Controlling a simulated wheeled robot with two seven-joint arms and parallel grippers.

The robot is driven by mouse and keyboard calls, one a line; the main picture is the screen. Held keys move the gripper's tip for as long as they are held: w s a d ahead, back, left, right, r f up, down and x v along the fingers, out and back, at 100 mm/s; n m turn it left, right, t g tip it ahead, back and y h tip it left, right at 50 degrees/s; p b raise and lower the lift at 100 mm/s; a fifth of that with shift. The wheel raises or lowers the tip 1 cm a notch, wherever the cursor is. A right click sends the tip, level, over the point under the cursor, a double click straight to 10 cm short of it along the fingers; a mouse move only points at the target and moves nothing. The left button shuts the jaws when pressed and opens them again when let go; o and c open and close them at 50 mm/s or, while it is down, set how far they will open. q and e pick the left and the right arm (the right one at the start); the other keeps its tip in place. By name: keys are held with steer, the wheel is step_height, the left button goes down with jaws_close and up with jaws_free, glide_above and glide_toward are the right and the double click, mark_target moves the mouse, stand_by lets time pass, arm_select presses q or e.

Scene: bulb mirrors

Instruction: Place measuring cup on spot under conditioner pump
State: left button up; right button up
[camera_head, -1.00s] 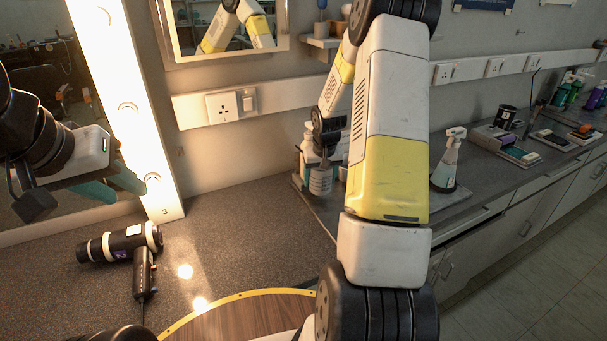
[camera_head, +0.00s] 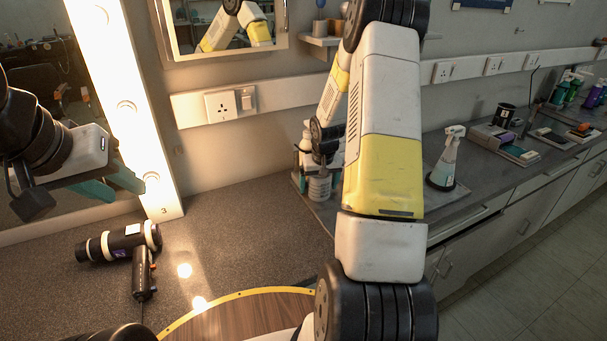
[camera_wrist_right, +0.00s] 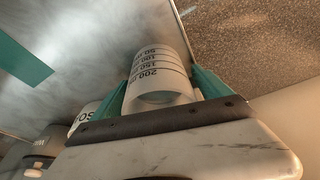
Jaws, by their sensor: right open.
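The measuring cup (camera_wrist_right: 160,78), clear with volume marks, lies between the two teal fingers of my right gripper (camera_wrist_right: 160,90) in the right wrist view. The fingers are open on either side of it; any touch is unclear. In the head view the cup (camera_head: 319,187) appears low at the back counter, below my right wrist. A white pump bottle (camera_head: 307,145) stands right behind it, partly hidden by my arm; its label is unreadable. The spot under the pump is hidden. My left gripper (camera_head: 122,190) is open and empty at the left, near the mirror.
A black hair dryer (camera_head: 125,243) lies on the dark counter at left. A spray bottle (camera_head: 446,160) stands right of my right arm. A teal strip (camera_wrist_right: 22,52) lies on the grey surface in the right wrist view. The counter's middle is clear.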

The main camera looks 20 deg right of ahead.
steer(key=v, duration=0.5)
steer(key=shift+r, duration=0.15)
steer(key=s, duration=0.3)
steer(key=s+a, duration=0.1)
steer(key=s, duration=0.7)
steer(key=shift+s+a, duration=0.15)
steer(key=shift+a, duration=0.05)
steer(key=shift+s+a+r, duration=0.1)
steer(key=shift+s+r, duration=0.05)
steer(key=shift+s, duration=0.1)
steer(key=s+a+r+t+y, duration=0.1)
steer(key=s+a+r, duration=0.3)
steer(key=r, duration=0.4)
steer(key=s+a+r+n+t, duration=0.1)
steer(key=s+a+r, duration=0.4)
steer(key=r, duration=0.3)
steer(key=s+a+r+n+t+y, duration=0.1)
steer(key=s+a+r, duration=0.3)
steer(key=r, duration=0.5)
steer(key=shift+s+a+y, duration=0.3)
steer(key=shift+s+a, duration=0.05)
steer(key=shift+s, duration=0.85)
steer(key=shift+d, duration=0.1)
